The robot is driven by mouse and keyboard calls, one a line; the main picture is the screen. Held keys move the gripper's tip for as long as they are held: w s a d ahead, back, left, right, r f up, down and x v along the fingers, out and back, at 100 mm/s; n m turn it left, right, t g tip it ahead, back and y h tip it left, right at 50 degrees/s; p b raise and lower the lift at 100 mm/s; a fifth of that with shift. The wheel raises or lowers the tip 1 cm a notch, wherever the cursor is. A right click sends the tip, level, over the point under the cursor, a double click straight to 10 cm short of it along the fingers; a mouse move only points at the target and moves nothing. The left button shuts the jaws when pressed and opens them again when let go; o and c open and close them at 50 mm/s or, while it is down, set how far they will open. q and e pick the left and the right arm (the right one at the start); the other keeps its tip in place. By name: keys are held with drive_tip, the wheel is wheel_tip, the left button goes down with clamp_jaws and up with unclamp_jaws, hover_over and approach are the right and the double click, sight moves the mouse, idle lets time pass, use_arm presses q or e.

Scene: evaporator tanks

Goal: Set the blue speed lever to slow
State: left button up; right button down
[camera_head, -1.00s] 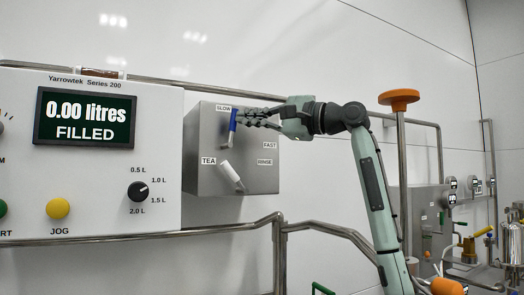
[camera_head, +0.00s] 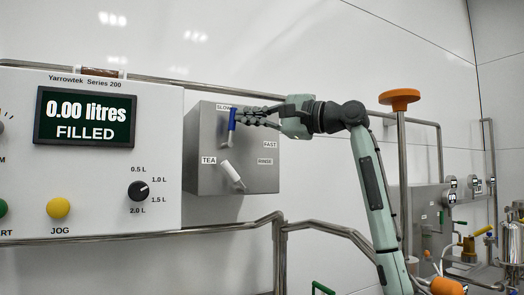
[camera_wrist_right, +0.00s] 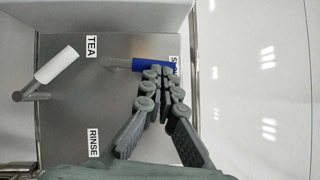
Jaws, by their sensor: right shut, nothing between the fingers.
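The blue speed lever (camera_head: 232,119) is on the grey steel box (camera_head: 205,143) and points up toward the SLOW label (camera_head: 223,107). The lever also shows in the right wrist view (camera_wrist_right: 150,66), lying close to the SLOW label there. My right gripper (camera_head: 242,115) is shut with nothing between its fingers. Its fingertips (camera_wrist_right: 160,72) are right beside the lever, overlapping its edge in the wrist view; I cannot tell whether they touch it. The FAST label (camera_head: 270,144) is to the lower right of the lever. My left gripper is not in view.
A white lever (camera_head: 232,174) sits below, between the TEA label (camera_head: 208,161) and the RINSE label (camera_head: 265,161). Left is a white control panel (camera_head: 90,180) reading 0.00 litres, FILLED. A steel rail (camera_head: 255,225) runs beneath. An orange-topped post (camera_head: 399,98) stands right of my arm.

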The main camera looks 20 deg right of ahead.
wheel_tip(320, 180, up, 10)
idle(0.6)
idle(0.4)
